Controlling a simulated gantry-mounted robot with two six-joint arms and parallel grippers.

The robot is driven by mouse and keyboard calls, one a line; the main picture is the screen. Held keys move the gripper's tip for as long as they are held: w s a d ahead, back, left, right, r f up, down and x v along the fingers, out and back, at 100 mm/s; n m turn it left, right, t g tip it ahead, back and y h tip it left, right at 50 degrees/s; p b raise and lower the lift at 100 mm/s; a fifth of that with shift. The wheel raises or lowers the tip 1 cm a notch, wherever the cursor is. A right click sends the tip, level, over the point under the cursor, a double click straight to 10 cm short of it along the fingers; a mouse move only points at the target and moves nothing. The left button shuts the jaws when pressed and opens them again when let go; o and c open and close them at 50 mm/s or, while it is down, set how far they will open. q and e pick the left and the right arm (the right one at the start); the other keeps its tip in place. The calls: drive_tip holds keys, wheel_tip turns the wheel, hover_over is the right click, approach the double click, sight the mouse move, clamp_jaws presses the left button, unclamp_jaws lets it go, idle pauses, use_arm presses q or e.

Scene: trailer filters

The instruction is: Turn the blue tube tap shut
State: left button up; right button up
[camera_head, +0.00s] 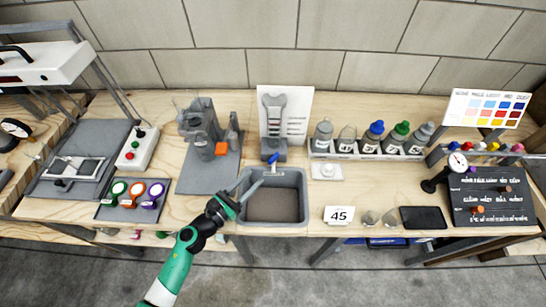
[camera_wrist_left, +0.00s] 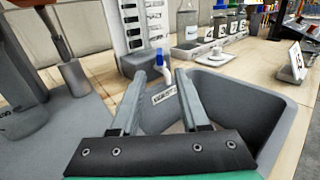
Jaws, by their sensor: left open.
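The blue tap handle (camera_head: 273,157) sits at the back edge of the grey basin (camera_head: 303,190), below a grey upright holder (camera_head: 273,128). In the left wrist view the blue handle (camera_wrist_left: 159,57) stands upright on a white tube (camera_wrist_left: 166,72), beyond and between my fingertips. My left gripper (camera_head: 258,182) is open and empty, reaching over the basin's left rim toward the tap, with a gap to it. In the left wrist view its two fingers (camera_wrist_left: 161,74) are spread apart. My right gripper is not in view.
A rack of capped bottles (camera_head: 370,151) stands behind and right of the basin. A grey mat with a clamp-like device (camera_head: 200,120) lies to the left. The bench between mat and basin is narrow.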

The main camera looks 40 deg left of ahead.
sight(269, 162)
use_arm(q)
drive_tip(key=w, duration=0.3)
drive_tip(key=w+b, duration=0.1)
drive_tip(key=w, duration=0.3)
drive_tip(key=w+a+b, duration=0.1)
drive_tip(key=w, duration=0.3)
drive_tip(key=shift+w, duration=0.15)
drive_tip(key=shift+r, duration=0.1)
clamp_jaws()
